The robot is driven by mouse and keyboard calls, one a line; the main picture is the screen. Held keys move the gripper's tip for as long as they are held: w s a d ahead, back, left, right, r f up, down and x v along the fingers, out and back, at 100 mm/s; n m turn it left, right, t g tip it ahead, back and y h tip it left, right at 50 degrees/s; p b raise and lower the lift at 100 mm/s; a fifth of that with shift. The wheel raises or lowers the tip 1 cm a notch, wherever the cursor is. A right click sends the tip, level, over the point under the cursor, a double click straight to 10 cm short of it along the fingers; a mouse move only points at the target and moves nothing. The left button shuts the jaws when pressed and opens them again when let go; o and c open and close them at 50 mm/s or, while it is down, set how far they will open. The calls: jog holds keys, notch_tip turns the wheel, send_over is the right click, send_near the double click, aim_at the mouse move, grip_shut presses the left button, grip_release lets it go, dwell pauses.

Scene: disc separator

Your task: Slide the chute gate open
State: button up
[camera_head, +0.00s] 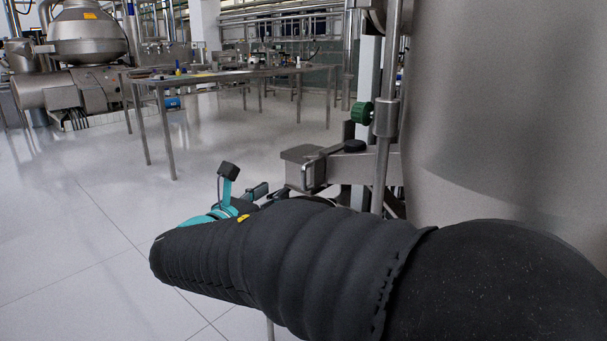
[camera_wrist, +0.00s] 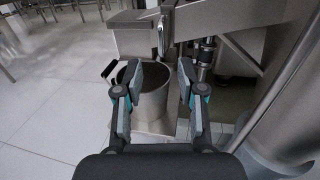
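The metal chute (camera_head: 306,155) juts out to the left from the machine in the head view. A bent metal handle, apparently on the gate (camera_head: 312,176), hangs at its side. In the wrist view the chute (camera_wrist: 130,38) is at the top, with the upright metal handle (camera_wrist: 163,36) just ahead of my fingertips. My gripper (camera_wrist: 160,70) is open and empty, its two fingers spread below the handle in the picture, seemingly apart from it. In the head view my black-sleeved arm hides most of the gripper. How far the gate stands open cannot be told.
A metal bucket (camera_wrist: 153,112) with a black handle stands below the chute, seen between my fingers. The large steel vessel (camera_head: 510,120) fills the right side. A long metal table (camera_head: 215,75) stands farther back. The floor at left is clear.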

aim_at(302, 172)
jog(key=x, duration=1.3)
jog(key=shift+w+d, duration=0.1)
jog(key=shift+w, duration=0.15)
grip_shut()
jog(key=shift+r, duration=0.1)
